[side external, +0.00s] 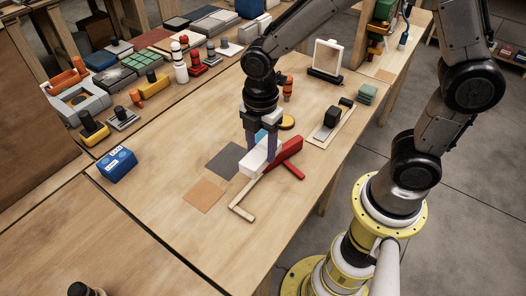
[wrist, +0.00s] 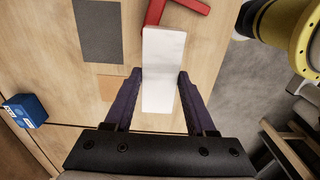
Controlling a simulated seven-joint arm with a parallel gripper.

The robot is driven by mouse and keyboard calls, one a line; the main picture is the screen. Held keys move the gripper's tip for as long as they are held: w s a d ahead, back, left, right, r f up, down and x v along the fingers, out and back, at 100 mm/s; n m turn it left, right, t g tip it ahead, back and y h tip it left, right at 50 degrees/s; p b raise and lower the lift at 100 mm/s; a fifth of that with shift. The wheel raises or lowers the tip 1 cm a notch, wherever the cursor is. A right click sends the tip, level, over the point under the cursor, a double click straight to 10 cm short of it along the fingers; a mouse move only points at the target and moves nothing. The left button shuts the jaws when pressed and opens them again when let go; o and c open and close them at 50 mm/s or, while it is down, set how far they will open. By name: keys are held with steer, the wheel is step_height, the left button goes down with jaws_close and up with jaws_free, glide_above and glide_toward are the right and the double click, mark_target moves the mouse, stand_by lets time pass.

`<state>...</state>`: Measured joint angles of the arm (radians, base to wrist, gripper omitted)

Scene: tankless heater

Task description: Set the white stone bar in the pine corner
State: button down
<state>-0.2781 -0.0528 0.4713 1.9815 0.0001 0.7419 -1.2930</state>
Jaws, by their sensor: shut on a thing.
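The white stone bar (side external: 254,164) is held between the fingers of my gripper (side external: 261,150). In the wrist view the bar (wrist: 163,62) lies lengthwise between both fingers (wrist: 160,76), its far end reaching over the red corner. The pine corner (side external: 241,212) is a thin L-shaped wooden strip on the table, just below and in front of the bar in the side view. Part of it is hidden by the bar, and I cannot make it out in the wrist view. I cannot tell the bar's exact height above the table.
A red L-shaped corner (side external: 291,170) lies right beside the bar. Flat dark grey (side external: 225,160) and tan (side external: 204,194) squares lie to the left, with a blue block (side external: 117,165) beyond. A wooden tray with a black block (side external: 332,117) is at the right.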

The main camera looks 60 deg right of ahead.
mark_target(258, 161)
steer(key=a+f, duration=0.1)
steer(key=s+a+f, duration=0.1)
steer(key=f, duration=0.1)
steer(key=shift+s+a, duration=0.15)
steer(key=shift+a, duration=0.2)
steer(key=shift+f, duration=3)
steer(key=shift+f, duration=0.5)
steer(key=shift+c, duration=0.7)
jaws_free()
step_height(258, 161, up, 14)
steer(key=shift+f, duration=0.1)
